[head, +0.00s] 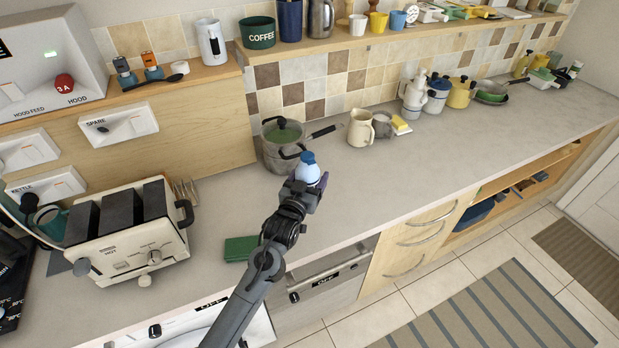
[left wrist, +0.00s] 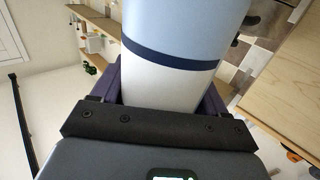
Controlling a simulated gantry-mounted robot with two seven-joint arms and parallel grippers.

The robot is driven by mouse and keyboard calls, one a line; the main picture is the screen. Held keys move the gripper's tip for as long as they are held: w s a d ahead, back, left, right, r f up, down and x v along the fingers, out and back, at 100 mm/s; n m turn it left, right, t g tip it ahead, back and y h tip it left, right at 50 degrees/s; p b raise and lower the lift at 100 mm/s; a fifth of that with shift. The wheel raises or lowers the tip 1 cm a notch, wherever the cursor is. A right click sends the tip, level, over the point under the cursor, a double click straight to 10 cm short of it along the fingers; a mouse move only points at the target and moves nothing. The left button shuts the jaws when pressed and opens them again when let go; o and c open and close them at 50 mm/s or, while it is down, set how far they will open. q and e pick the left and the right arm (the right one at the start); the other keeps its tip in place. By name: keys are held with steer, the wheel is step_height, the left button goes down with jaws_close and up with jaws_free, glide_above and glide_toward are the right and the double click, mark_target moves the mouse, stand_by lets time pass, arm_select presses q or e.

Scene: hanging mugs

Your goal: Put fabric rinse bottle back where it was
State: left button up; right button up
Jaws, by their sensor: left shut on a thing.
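The fabric rinse bottle (head: 308,172) is light blue with a darker blue cap. It stands out beyond the end of my left arm, over the counter in front of the pot. My left gripper (head: 311,183) is shut on it. In the left wrist view the bottle (left wrist: 182,45) fills the space between the purple fingers of my left gripper (left wrist: 163,98). There it shows light blue, a dark blue band and a white part. I cannot tell whether its base touches the counter. My right gripper is not in view.
A lidded pot (head: 284,150) stands just behind the bottle. A cream jug (head: 361,128) is to its right, a toaster (head: 128,240) to the left, and a green box (head: 241,249) at the front. The counter (head: 400,170) right of the bottle is clear. A shelf (head: 400,37) holds mugs above.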

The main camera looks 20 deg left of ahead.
arm_select(q)
steer(key=shift+r, duration=0.15)
steer(key=shift+f+b, duration=1.7)
steer(key=shift+f, duration=1.15)
steer(key=shift+f+b, duration=0.65)
steer(key=shift+f, duration=0.55)
steer(key=o, duration=1.6)
steer(key=shift+o, duration=0.5)
steer(key=shift+f, duration=0.15)
steer(key=shift+s, duration=0.15)
